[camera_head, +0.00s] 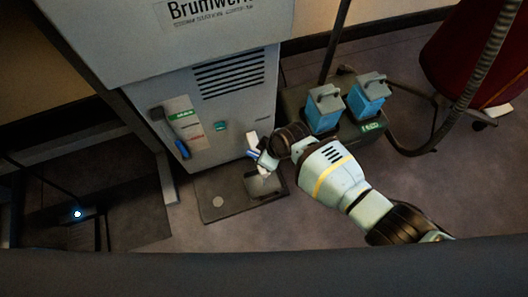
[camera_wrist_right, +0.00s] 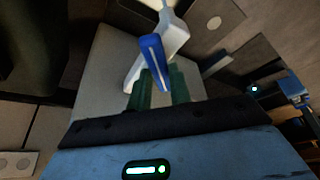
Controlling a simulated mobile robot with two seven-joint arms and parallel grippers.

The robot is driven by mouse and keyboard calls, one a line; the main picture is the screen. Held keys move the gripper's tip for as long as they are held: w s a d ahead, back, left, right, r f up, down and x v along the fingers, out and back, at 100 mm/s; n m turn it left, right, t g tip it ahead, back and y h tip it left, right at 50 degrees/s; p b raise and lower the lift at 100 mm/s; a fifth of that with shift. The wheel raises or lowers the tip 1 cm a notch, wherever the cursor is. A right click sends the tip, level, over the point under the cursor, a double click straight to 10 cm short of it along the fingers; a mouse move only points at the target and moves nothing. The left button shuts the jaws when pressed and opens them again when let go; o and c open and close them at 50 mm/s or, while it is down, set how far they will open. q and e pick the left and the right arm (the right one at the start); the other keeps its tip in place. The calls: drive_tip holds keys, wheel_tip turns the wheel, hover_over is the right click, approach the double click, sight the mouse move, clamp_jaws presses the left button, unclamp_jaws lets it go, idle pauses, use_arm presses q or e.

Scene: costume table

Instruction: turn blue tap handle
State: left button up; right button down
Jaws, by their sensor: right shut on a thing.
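The blue tap handle (camera_wrist_right: 152,50) is a flat blue lever on a white tap body (camera_wrist_right: 174,38) in the right wrist view. My right gripper (camera_wrist_right: 160,85) has its two dark green fingers on either side of the handle's lower end and is shut on it. In the head view my right gripper (camera_head: 263,164) is at the lower right corner of the grey machine, with a small bit of the blue handle (camera_head: 252,154) showing beside it. The rest of the handle is hidden there. My left gripper is not in view.
A dark floor plate (camera_head: 217,207) lies below. Two blue containers (camera_head: 323,112) (camera_head: 367,98) stand on a dark base at the right, near a hose.

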drive_tip(key=m+p, duration=0.1)
drive_tip(key=m+t+p, duration=0.1)
drive_tip(key=m, duration=0.1)
drive_tip(key=shift+s+a+r+m+h, duration=0.1)
drive_tip(key=shift+s+a+m+h, duration=0.05)
drive_tip(key=shift+m+h, duration=0.2)
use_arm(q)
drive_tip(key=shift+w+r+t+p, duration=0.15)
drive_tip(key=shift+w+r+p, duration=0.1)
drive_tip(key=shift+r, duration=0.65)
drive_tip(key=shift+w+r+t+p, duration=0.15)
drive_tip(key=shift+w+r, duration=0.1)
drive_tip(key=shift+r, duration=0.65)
use_arm(e)
drive_tip(key=shift+m+t+h, duration=0.4)
drive_tip(key=shift+m+h, duration=0.05)
drive_tip(key=shift+m, duration=1)
drive_tip(key=c, duration=1.3)
unclamp_jaws()
use_arm(q)
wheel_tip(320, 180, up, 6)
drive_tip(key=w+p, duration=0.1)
drive_tip(key=p, duration=0.4)
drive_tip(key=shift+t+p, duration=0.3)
drive_tip(key=shift+p, duration=0.05)
use_arm(e)
drive_tip(key=v, duration=0.7)
drive_tip(key=shift+s+r, duration=0.25)
